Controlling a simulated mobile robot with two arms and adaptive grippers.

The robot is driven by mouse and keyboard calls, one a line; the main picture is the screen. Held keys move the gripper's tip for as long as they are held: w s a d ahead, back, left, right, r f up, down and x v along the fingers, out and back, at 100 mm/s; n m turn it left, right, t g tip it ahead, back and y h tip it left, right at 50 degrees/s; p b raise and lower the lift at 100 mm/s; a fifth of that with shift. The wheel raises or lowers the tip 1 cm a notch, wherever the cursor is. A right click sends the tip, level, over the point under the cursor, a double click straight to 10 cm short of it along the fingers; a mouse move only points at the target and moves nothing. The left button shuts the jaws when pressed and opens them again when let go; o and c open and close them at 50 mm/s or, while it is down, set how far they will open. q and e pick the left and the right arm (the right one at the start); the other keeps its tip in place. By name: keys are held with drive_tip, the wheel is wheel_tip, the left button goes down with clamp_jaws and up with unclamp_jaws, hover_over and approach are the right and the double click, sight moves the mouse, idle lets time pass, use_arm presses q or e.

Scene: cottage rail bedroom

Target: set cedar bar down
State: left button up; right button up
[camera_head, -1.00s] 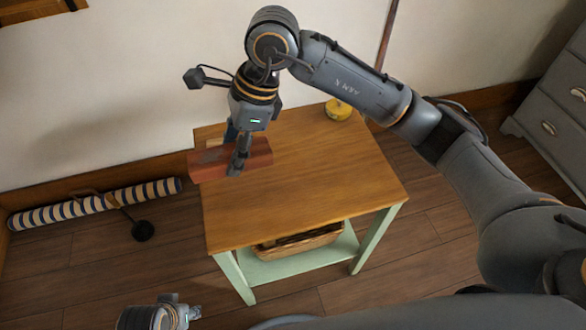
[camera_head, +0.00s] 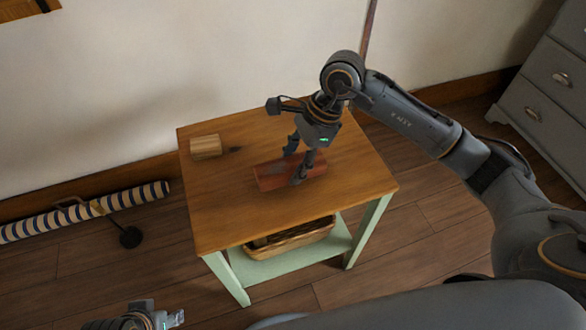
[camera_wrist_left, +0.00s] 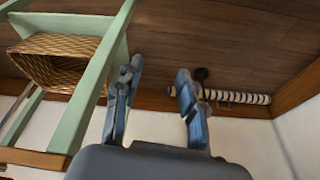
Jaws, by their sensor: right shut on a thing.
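The cedar bar (camera_head: 272,176) is a reddish-brown block at the middle of the wooden tabletop (camera_head: 240,222). My right gripper (camera_head: 298,168) comes down from above and is shut on it, with a finger on its near side. The bar lies level, at or just above the tabletop; I cannot tell whether it touches. My left gripper (camera_head: 180,318) shows at the bottom left of the head view, away from the table. In the left wrist view its two fingers (camera_wrist_left: 155,100) are apart with nothing between them.
A light wooden block (camera_head: 206,147) with a dark piece beside it sits at the table's back left. A wicker basket (camera_head: 290,238) is on the lower shelf. A striped roll (camera_head: 85,210) lies on the floor at left. A grey drawer unit (camera_head: 545,95) stands at right.

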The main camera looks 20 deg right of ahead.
use_arm(q)
drive_tip(key=shift+s+r, duration=0.25)
drive_tip(key=shift+r, duration=0.35)
use_arm(e)
drive_tip(key=shift+f, duration=1.1)
drive_tip(key=shift+f, duration=0.15)
drive_tip(key=o, duration=1.2)
use_arm(q)
drive_tip(key=shift+f, duration=0.15)
use_arm(e)
drive_tip(key=shift+r, duration=0.3)
drive_tip(key=p+v, duration=0.1)
drive_tip(key=v, duration=1)
drive_tip(key=shift+d+r, duration=0.1)
drive_tip(key=shift+r, duration=0.25)
use_arm(q)
drive_tip(key=x, duration=0.5)
drive_tip(key=shift+f, duration=0.35)
